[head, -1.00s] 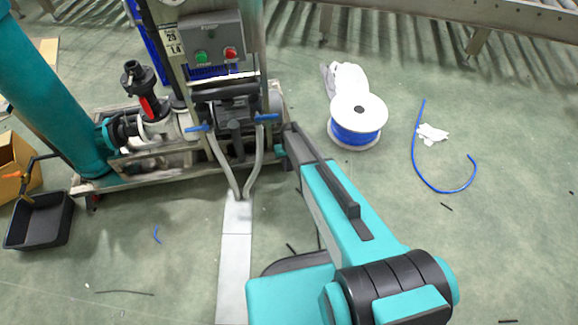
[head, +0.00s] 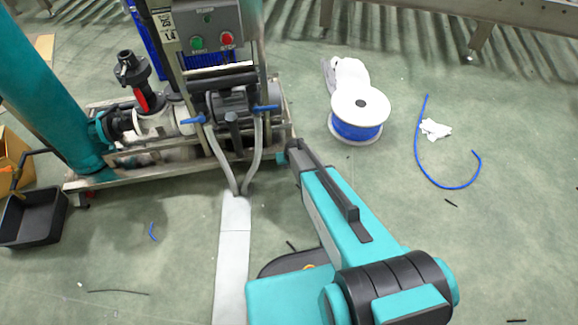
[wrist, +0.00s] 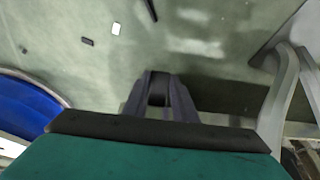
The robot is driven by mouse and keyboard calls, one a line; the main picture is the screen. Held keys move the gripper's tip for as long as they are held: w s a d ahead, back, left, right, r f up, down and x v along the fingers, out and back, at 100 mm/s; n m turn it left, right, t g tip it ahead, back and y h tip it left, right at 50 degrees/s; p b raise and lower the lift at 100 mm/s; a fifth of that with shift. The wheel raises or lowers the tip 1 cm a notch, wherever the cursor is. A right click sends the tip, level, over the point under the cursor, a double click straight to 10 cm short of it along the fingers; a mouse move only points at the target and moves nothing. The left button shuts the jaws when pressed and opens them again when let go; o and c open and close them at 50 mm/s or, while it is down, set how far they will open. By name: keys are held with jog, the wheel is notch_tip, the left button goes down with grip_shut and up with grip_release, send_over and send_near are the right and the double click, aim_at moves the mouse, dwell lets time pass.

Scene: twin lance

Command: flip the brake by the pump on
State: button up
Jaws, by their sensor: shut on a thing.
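The pump unit (head: 228,101) stands on a metal frame at the upper left of the head view. It has blue-handled valves, grey hoses and a short upright black lever (head: 232,122). I cannot tell which part is the brake. In the wrist view my gripper (wrist: 158,98) points at the floor side of the frame. Its dark fingers are close together on a small dark part (wrist: 158,88); I cannot make out what part that is.
A spool of blue hose (head: 358,118) stands right of the pump; its edge shows in the wrist view (wrist: 30,110). Grey hoses (wrist: 285,95) run close at the right. A control box (head: 208,27) sits above the pump. A black tray (head: 32,218) lies left. Floor at right is mostly open.

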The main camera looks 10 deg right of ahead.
jog(key=shift+s+f+t+b, duration=0.15)
jog(key=shift+f+t+b, duration=0.25)
jog(key=shift+t+b, duration=0.3)
jog(key=shift+b, duration=0.35)
jog(key=o, duration=1)
jog(key=shift+o, duration=0.2)
jog(key=p+v, duration=0.3)
jog(key=v, duration=1)
jog(key=shift+s+r, duration=0.25)
jog(key=shift+s, duration=0.05)
jog(key=shift+r, duration=0.1)
